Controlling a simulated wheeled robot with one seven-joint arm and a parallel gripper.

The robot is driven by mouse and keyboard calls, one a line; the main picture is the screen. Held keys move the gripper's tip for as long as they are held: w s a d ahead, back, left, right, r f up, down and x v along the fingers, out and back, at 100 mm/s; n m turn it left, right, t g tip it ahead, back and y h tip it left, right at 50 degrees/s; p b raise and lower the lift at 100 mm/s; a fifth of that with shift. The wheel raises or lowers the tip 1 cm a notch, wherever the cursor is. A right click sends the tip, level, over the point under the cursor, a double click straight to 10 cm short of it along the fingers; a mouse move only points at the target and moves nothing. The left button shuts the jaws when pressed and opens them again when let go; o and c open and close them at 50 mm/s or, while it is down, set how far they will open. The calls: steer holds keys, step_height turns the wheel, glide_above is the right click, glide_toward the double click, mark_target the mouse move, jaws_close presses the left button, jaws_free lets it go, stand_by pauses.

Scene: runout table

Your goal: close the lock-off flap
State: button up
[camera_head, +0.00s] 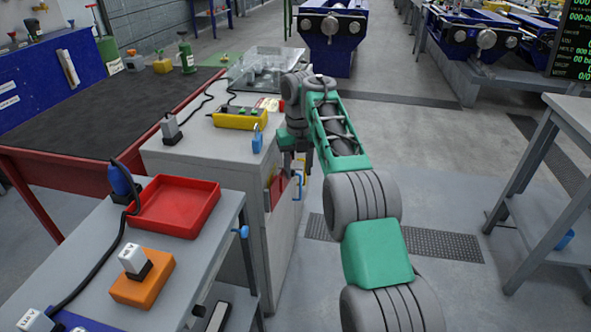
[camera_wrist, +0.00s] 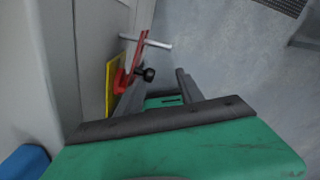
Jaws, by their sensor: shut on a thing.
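A red flap (camera_head: 277,187) is on the side of the grey cabinet, below its top edge. It shows edge-on in the wrist view (camera_wrist: 140,50), with a black knob (camera_wrist: 148,74) beside its near end. My gripper (camera_head: 293,166) reaches down beside this cabinet face. In the wrist view my gripper (camera_wrist: 158,80) has its fingers on either side of the knob, with a gap between them, and is shut on it. A yellow plate (camera_wrist: 112,80) lies on the cabinet face behind the flap. My arm and fingers partly hide the flap in the head view.
The grey cabinet (camera_head: 210,150) carries a yellow control box (camera_head: 240,118) and a blue padlock (camera_head: 257,140). A metal bar (camera_wrist: 146,41) sticks out by the flap. A cart with a red tray (camera_head: 176,232) stands nearby at left.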

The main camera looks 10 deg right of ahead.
steer(key=shift+o, duration=0.7)
steer(key=shift+w+r, duration=0.15)
steer(key=shift+r, duration=0.05)
steer(key=shift+a, duration=0.15)
steer(key=shift+a+f, duration=0.1)
steer(key=shift+f, duration=0.1)
step_height(320, 180, up, 8)
steer(key=p, duration=0.7)
